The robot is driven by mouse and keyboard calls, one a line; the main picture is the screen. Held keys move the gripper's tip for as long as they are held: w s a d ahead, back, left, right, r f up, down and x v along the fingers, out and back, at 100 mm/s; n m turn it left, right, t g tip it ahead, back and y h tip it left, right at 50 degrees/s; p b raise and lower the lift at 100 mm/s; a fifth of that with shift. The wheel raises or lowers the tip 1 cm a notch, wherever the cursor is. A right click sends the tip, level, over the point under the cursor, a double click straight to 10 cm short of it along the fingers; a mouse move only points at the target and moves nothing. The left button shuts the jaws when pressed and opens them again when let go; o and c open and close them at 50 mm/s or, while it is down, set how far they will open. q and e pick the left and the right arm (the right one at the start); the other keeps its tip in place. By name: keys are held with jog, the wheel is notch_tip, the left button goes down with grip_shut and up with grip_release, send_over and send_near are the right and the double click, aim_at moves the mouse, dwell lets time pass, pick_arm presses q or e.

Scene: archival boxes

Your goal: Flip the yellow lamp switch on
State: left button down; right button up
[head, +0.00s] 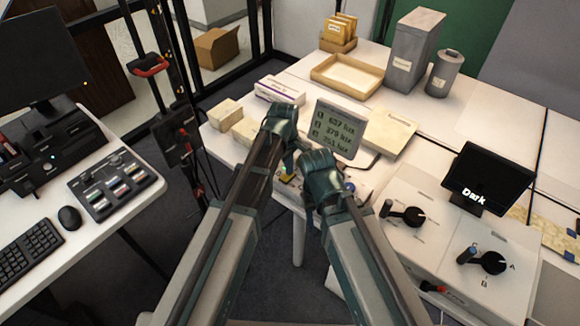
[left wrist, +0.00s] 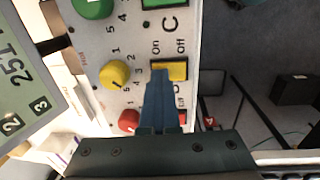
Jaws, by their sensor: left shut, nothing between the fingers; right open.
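The yellow switch (left wrist: 170,70) is a rocker on a white panel in the left wrist view, with "On" and "Off" printed beside it. My left gripper (left wrist: 160,76) is shut and empty. Its fingertips overlap the switch's lower left part; I cannot tell whether they touch it. A yellow knob (left wrist: 114,74) is left of the switch. In the head view my left gripper (head: 289,162) reaches down to the panel, which my arms mostly hide. My right gripper (head: 318,168) is open close beside it, its fingertips hard to make out. How the switch is tilted is unclear.
A green knob (left wrist: 92,6) and green switch (left wrist: 172,4) lie above the yellow ones; a red knob (left wrist: 128,120) and partly hidden red switch (left wrist: 182,117) lie below. A lux display (head: 338,130) stands behind the grippers. A screen reading "Dark" (head: 488,178) is at right.

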pick_arm(q)
jog(key=shift+s+a, duration=0.45)
jog(key=shift+s, duration=0.15)
jog(key=shift+r, duration=0.15)
jog(key=shift+a+r+p, duration=0.1)
jog(key=shift+r+p, duration=0.6)
jog(key=shift+p, duration=0.15)
jog(key=r+p, duration=0.4)
jog(key=shift+s+r+p, duration=0.3)
notch_tip(320, 180, up, 8)
jog(key=p, duration=0.8)
send_over(286, 178)
jog(key=a, duration=0.1)
jog(key=shift+s+f, duration=0.1)
jog(key=shift+s, duration=0.35)
jog(key=shift+f, duration=0.1)
jog(key=shift+s, duration=0.1)
